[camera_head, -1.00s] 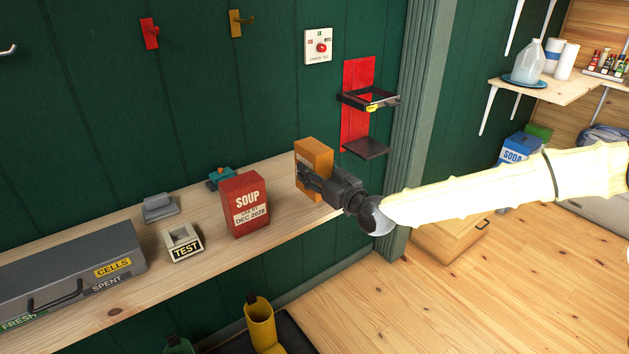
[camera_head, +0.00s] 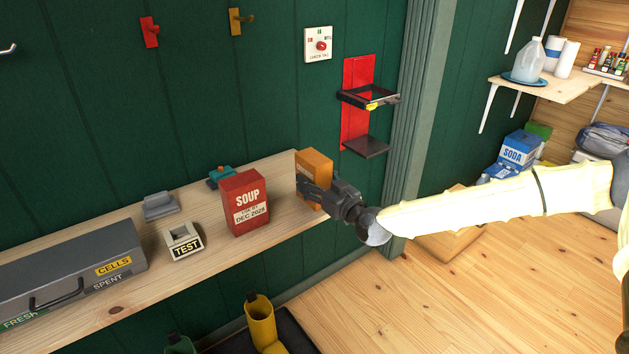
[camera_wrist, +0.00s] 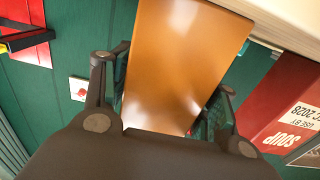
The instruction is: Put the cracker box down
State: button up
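The cracker box (camera_head: 316,162) is orange and upright at the right end of the wooden shelf (camera_head: 205,250). My gripper (camera_head: 312,190) reaches it from the front right and covers part of its lower side. In the wrist view the orange box (camera_wrist: 180,65) fills the space between the two fingers of my gripper (camera_wrist: 172,70), and the fingers lie close against its sides. My gripper is shut on it. The underside of the box is hidden, so I cannot tell whether it touches the shelf.
A red soup box (camera_head: 245,205) stands just left of the cracker box. A teal item (camera_head: 219,178), a grey item (camera_head: 160,206), a TEST holder (camera_head: 183,243) and a grey cells case (camera_head: 75,265) are further left. A red wall bracket (camera_head: 358,105) hangs behind.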

jog(key=shift+r, duration=0.15)
jog(key=b+v, duration=0.1)
jog(key=v, duration=1.1)
jog(key=s+a+f+m+g+h, duration=0.1)
jog(key=s+f+g, duration=0.2)
jog(key=s+f, duration=0.55)
jog(key=s+f+m+g+h, duration=0.25)
jog(key=s+f, duration=0.35)
jog(key=f, duration=0.6)
jog(key=s+a+f+g, duration=0.1)
jog(key=s+f+g, duration=0.3)
jog(key=s+f, duration=0.5)
jog(key=s+d+f+m+g+h, duration=0.1)
jog(key=s+d+f+h, duration=0.1)
jog(key=s+d+f, duration=0.2)
jog(key=s+d+f+m+g+h, duration=0.1)
jog(key=s+d+f+g+h, duration=0.1)
jog(key=s+d+f, duration=0.2)
jog(key=s+d+f+m+g+h, duration=0.2)
jog(key=s+d+f+h, duration=0.1)
jog(key=s+d, duration=0.6)
jog(key=shift+s+d+f, duration=0.2)
jog(key=shift+s+f, duration=0.45)
jog(key=shift+s, duration=0.05)
